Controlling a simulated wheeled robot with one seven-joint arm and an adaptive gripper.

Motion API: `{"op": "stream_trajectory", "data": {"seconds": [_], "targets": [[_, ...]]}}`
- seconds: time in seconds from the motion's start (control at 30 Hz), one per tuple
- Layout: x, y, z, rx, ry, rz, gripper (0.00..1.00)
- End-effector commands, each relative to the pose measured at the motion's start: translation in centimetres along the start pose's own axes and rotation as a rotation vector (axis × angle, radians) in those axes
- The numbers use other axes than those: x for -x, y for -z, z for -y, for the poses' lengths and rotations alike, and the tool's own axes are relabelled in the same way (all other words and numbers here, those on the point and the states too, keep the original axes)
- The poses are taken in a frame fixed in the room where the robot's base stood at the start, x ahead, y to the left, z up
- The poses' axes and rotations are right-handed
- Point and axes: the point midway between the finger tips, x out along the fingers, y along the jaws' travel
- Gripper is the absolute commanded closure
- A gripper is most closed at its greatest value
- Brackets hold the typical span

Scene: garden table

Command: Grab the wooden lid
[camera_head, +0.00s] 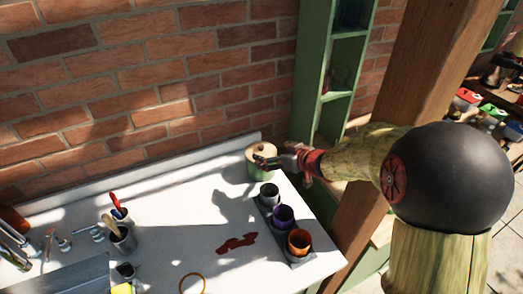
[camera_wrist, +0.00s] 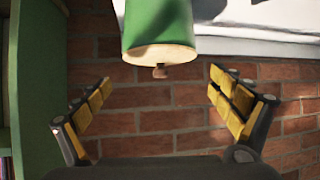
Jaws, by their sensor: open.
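The wooden lid (camera_head: 261,149) is pale and round with a small knob, and sits on a green pot (camera_head: 262,174) at the back right of the white table (camera_head: 165,195). In the wrist view the picture is upside down: the green pot (camera_wrist: 155,22) is at the top, with the lid (camera_wrist: 145,54) and its knob (camera_wrist: 160,72) pointing down. My gripper (camera_head: 266,160) is beside the lid in the head view, partly covering the pot. In the wrist view my gripper (camera_wrist: 160,84) is open, its yellow-padded fingers apart on either side of the knob, with nothing held.
A tray of small cups (camera_head: 283,217) stands in front of the pot. A brush cup (camera_head: 123,237) and tools are at the left. A brick wall (camera_head: 150,85) rises behind the table, with a green shelf (camera_head: 315,75) and wooden post (camera_head: 425,65) at the right.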

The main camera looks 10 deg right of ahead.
Motion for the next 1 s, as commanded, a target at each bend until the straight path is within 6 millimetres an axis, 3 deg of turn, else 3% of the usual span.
{"op": "stream_trajectory", "data": {"seconds": [0.6,0.9,1.0], "targets": [[-7.2,0.1,-0.1,0.001,0.004,-0.001,0.0],[-7.6,0.3,-0.2,0.001,0.003,-0.002,0.0],[-7.6,0.3,-0.2,0.001,0.003,-0.002,0.05]]}}
